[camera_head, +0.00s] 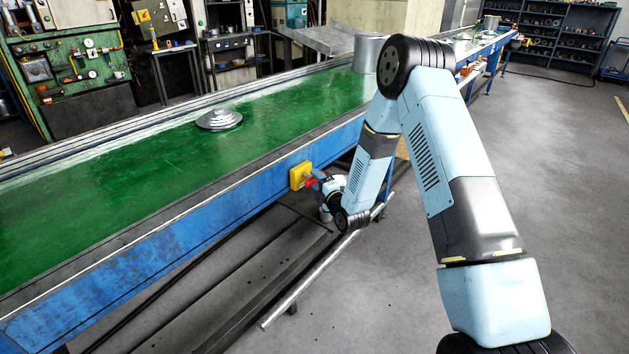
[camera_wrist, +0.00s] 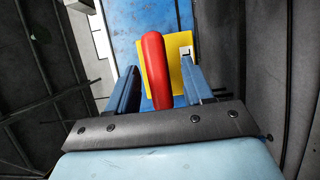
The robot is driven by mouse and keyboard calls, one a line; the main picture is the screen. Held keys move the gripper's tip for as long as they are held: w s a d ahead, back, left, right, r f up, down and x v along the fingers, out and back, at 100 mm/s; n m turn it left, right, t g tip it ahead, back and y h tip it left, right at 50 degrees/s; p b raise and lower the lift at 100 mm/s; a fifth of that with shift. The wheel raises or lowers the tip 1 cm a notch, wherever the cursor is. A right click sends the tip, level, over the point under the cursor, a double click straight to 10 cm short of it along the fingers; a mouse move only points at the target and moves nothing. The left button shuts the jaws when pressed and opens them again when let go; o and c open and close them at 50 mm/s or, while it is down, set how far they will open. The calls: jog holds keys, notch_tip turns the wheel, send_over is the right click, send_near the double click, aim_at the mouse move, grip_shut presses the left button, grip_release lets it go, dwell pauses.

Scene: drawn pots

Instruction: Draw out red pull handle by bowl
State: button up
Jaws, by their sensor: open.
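The red pull handle (camera_wrist: 156,70) sticks out from a yellow plate (camera_wrist: 174,65) in the wrist view. My gripper (camera_wrist: 160,82) is open, with one blue finger on each side of the handle and a gap visible at both sides. In the head view the yellow plate (camera_head: 299,175) is fixed to the blue side of the conveyor, and a bit of the red handle (camera_head: 311,182) shows beside my gripper (camera_head: 316,177). A grey, stepped, bowl-like thing (camera_head: 219,119) lies upside down on the green belt.
The long conveyor (camera_head: 120,165) with its green belt runs diagonally across the view. A grey metal cylinder (camera_head: 369,53) stands farther along it. A low dark ledge (camera_head: 230,275) and rail lie below its side. The floor (camera_head: 560,190) at right is clear.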

jog(key=shift+x, duration=0.85)
grip_shut()
jog(key=shift+s, duration=0.1)
